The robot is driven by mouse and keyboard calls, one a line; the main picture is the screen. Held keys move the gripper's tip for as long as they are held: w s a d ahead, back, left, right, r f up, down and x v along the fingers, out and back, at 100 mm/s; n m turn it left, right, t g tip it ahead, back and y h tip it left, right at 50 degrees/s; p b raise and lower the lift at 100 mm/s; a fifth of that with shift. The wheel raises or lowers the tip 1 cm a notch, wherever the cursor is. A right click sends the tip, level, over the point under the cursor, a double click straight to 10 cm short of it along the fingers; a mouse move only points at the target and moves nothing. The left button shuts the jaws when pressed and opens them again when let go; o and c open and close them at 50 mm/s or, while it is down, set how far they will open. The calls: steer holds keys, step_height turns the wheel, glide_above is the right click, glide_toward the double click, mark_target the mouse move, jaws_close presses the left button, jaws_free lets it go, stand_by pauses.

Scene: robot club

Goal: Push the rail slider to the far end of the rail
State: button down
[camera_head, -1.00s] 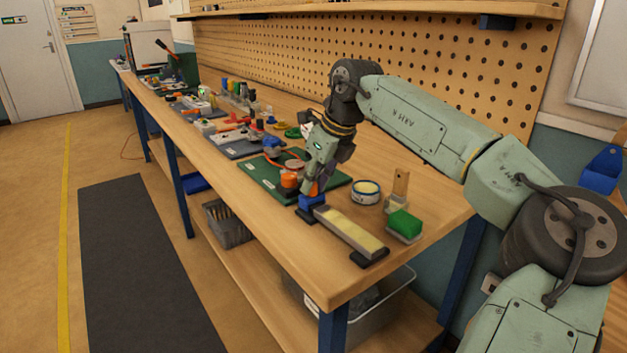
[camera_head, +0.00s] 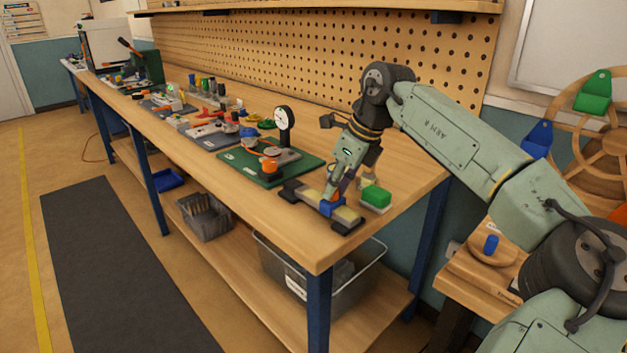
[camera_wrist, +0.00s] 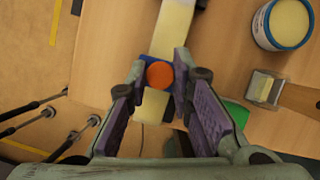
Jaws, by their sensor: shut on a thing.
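The rail (camera_head: 311,197) is a pale yellow bar with dark end blocks, lying near the bench's front edge; its pale bar also shows in the wrist view (camera_wrist: 174,22). The blue rail slider (camera_head: 327,208) sits on it, past the middle towards the right end block, with pale rail visible on both sides. In the wrist view the slider (camera_wrist: 148,61) carries a round orange knob (camera_wrist: 159,74). My gripper (camera_head: 333,194) points down over the slider and is shut on it, a finger on each side of the knob. The fingers hide part of the slider.
A green-topped block (camera_head: 376,196) stands close to the right of my gripper. In the wrist view a round tin (camera_wrist: 284,24) and a wooden-handled brush (camera_wrist: 284,92) lie to the right. A green board (camera_head: 243,172) with a dial gauge (camera_head: 283,120) lies left of the rail.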

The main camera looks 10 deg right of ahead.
steer(key=shift+s+d+b, duration=0.2)
steer(key=shift+s+d, duration=0.45)
steer(key=shift+s, duration=0.3)
steer(key=shift+s+d+b, duration=0.15)
steer(key=shift+s+d, duration=0.5)
steer(key=shift+s, duration=0.25)
steer(key=c, duration=1.4)
jaws_free()
steer(key=v, duration=1.2)
